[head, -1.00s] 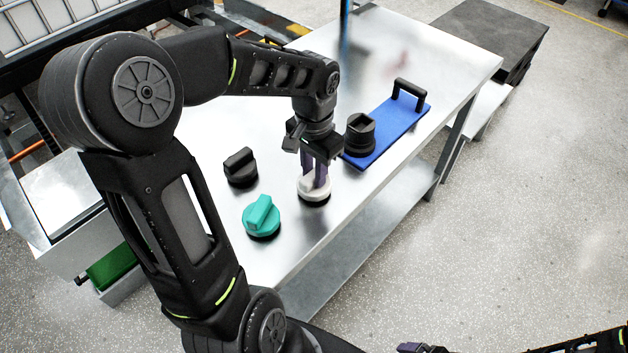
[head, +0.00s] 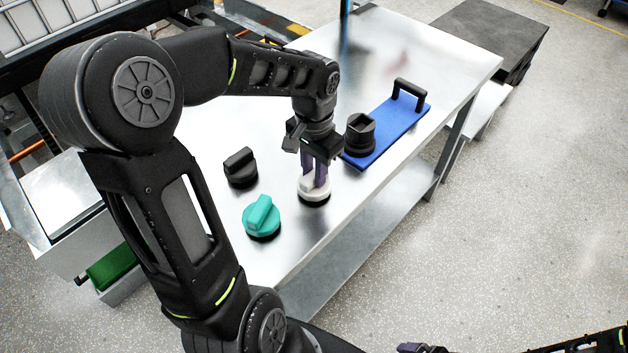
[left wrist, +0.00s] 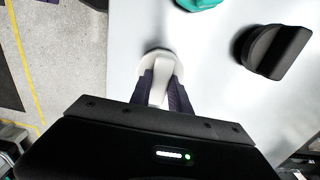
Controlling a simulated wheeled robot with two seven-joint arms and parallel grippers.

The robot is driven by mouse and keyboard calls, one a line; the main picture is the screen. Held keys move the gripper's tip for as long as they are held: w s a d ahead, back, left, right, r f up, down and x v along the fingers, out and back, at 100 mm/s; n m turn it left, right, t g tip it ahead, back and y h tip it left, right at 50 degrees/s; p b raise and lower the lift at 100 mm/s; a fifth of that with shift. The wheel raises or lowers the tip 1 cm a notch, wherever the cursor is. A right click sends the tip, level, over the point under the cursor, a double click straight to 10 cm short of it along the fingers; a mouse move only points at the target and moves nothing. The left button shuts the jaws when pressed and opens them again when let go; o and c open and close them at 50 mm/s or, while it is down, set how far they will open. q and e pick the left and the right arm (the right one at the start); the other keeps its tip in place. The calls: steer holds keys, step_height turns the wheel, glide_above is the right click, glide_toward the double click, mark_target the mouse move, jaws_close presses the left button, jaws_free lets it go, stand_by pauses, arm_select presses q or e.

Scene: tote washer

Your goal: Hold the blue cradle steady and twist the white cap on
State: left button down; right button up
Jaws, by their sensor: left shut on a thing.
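The white cap (head: 314,191) sits on the metal table near its front edge, with a dark ring under it. My left gripper (head: 315,181) points down over it, shut on its raised grip; the left wrist view shows the cap (left wrist: 156,62) between the fingers (left wrist: 161,88). The blue cradle (head: 391,132) lies on the table to the right, with a black handle (head: 409,94) at its far end and a black threaded neck (head: 360,133) at its near end. My right gripper (head: 422,348) shows only in part at the bottom edge, away from the table.
A teal cap (head: 262,218) and a black cap (head: 240,168) stand on the table (head: 283,125) left of the white cap. The table's back half is mostly clear. A dark-topped bench (head: 487,40) stands beyond the table at the right.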

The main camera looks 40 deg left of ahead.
arm_select(q)
steer(key=shift+r, duration=0.15)
stand_by(0.4)
steer(key=shift+r+p, duration=1.6)
steer(key=shift+r, duration=0.25)
steer(key=shift+w+d, duration=0.15)
steer(key=shift+w, duration=0.05)
steer(key=w+d, duration=0.4)
steer(key=w, duration=0.1)
steer(key=w+d, duration=0.2)
steer(key=w, duration=0.1)
steer(key=shift+d+f, duration=0.4)
steer(key=w+d+n, duration=0.1)
steer(key=w+d, duration=0.3)
steer(key=d, duration=0.2)
steer(key=shift+w+d+f, duration=0.3)
steer(key=shift+f, duration=0.1)
